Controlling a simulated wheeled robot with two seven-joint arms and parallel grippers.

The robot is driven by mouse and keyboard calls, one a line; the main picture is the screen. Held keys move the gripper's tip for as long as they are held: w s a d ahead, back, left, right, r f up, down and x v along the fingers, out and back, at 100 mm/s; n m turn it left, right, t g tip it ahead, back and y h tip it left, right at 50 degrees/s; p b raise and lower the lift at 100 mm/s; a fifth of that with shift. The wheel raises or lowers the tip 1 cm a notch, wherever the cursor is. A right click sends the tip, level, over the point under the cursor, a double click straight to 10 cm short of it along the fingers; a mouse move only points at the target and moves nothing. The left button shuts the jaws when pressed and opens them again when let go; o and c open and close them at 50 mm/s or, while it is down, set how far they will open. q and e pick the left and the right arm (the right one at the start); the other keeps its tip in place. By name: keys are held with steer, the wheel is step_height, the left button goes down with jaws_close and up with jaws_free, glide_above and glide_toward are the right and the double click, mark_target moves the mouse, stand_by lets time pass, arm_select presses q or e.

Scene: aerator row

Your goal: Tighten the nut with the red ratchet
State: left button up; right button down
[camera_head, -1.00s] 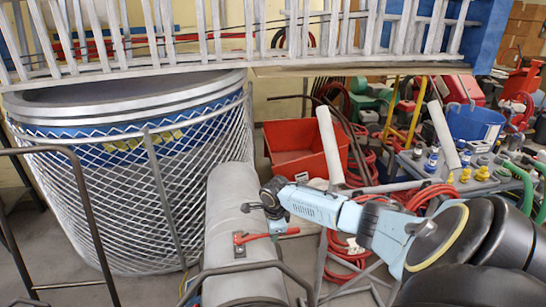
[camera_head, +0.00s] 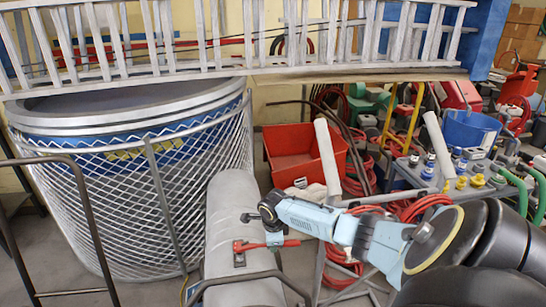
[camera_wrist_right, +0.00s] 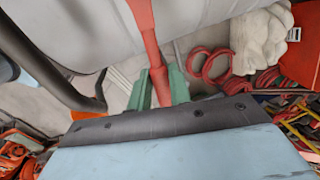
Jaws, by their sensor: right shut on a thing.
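The red ratchet (camera_head: 289,243) lies across the top of a grey cylinder (camera_head: 228,205) in the head view. Its head end is at a small dark plate (camera_head: 240,259) on the cylinder. The nut cannot be made out; the ratchet head seems to cover it. My right gripper (camera_head: 274,240) is shut on the ratchet's handle, with the grip end sticking out to the right. In the right wrist view the red handle (camera_wrist_right: 154,55) passes between the green fingers of the gripper (camera_wrist_right: 161,88). My left gripper is not in view.
A large mesh-guarded tub (camera_head: 120,190) stands left of the cylinder, under a metal ladder (camera_head: 240,45). Dark bent rails (camera_head: 240,279) cross in front. A red bin (camera_head: 300,155), red hoses (camera_head: 425,207) and a cart with bottles (camera_head: 465,180) crowd the right.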

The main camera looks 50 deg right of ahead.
steer(key=shift+f, duration=0.1)
stand_by(0.3)
steer(key=shift+f, duration=0.35)
steer(key=shift+f, duration=0.1)
stand_by(0.7)
steer(key=shift+w+d+r+n+b, duration=0.3)
steer(key=shift+w+d+n, duration=0.15)
steer(key=shift+w+n, duration=0.25)
steer(key=shift+w+d+r+n+b, duration=0.3)
steer(key=shift+w+d+n, duration=0.15)
steer(key=shift+n, duration=0.35)
steer(key=shift+f, duration=0.1)
